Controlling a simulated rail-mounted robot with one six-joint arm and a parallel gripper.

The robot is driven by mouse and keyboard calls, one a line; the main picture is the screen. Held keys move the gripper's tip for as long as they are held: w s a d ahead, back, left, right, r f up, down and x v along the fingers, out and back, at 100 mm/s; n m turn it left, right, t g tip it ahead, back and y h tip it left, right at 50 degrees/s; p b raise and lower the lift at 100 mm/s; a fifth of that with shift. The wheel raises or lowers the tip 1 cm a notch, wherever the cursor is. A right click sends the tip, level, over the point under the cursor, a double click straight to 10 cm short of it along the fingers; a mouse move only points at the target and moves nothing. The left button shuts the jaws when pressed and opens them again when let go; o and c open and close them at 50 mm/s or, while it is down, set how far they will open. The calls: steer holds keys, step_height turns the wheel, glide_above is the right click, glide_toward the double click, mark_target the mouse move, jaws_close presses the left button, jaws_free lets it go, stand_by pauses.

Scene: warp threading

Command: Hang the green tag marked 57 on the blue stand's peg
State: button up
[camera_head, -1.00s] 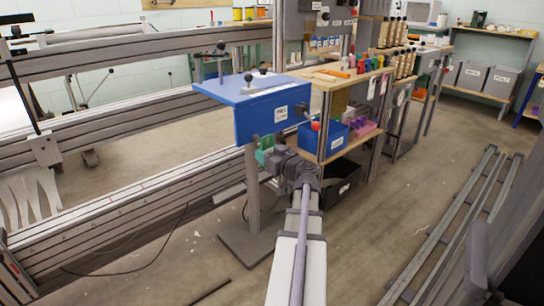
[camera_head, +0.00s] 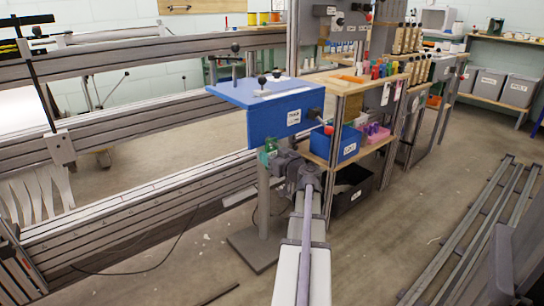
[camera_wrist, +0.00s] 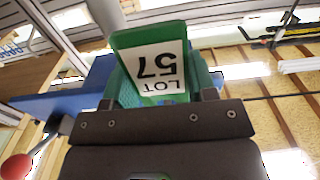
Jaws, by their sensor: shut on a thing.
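The blue stand (camera_head: 262,123) has a flat top and a front face with a white label, on a grey post. A dark rod with a red ball end (camera_head: 328,130) sticks out at its right; I cannot tell whether it is the peg. My gripper (camera_head: 272,153) is just below the stand's front face, shut on the green tag (camera_head: 264,157). In the wrist view the tag (camera_wrist: 119,42) stands up from my gripper (camera_wrist: 157,104), its white label reading LOT 57, upside down. The blue stand (camera_wrist: 40,104) and red ball (camera_wrist: 16,167) show at left there.
A shelf rack (camera_head: 350,85) with a blue bin (camera_head: 349,146) and a purple bin stands close to the right of the stand. A black crate (camera_head: 352,190) is below. Grey loom rails (camera_head: 130,125) run at left. Grey rails (camera_head: 470,225) lie on the floor at right.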

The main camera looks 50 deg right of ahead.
steer(key=o, duration=1)
steer(key=v, duration=1)
steer(key=shift+s, duration=0.4)
